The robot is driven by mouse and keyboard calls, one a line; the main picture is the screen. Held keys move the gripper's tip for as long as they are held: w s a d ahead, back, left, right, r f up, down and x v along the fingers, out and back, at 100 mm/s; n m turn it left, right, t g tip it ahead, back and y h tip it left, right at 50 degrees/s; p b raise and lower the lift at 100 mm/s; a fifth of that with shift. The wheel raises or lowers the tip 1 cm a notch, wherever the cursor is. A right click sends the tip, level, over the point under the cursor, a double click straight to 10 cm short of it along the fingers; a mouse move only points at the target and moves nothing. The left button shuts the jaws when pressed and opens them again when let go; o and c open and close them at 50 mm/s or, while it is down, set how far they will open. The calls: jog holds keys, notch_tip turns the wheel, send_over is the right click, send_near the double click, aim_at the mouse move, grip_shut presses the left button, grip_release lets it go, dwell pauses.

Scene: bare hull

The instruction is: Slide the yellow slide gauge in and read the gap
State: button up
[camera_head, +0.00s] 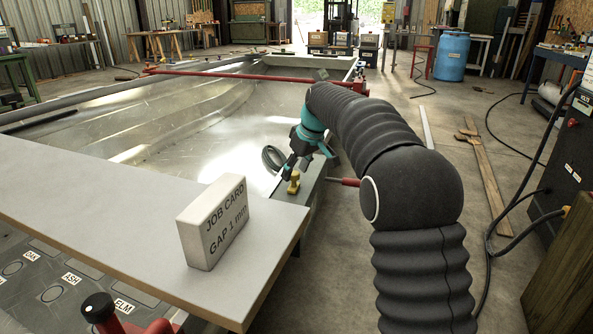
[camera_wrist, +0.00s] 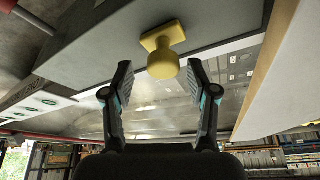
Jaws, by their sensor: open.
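The yellow slide gauge (camera_head: 293,184), with a round knob on a small flat base, sits on the grey ledge (camera_head: 297,195) along the hull's near edge. In the wrist view the gauge (camera_wrist: 163,62) lies straight ahead between my fingertips. My gripper (camera_head: 287,167) is open and empty, right beside the knob; in the wrist view my gripper (camera_wrist: 159,72) has one finger on each side of it, with no clear contact. A white block (camera_head: 203,231) reads "JOB CARD GAP 1 mm". The gap itself cannot be made out.
The pale board (camera_head: 110,205) carrying the block lies in front of the ledge. Below it is a panel with labels such as OAK, ASH and ELM (camera_head: 123,306). The open metal hull (camera_head: 180,110) stretches behind. A red rod (camera_head: 345,182) sticks out right of the ledge.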

jog(key=v, duration=1.1)
jog(key=shift+r, duration=0.25)
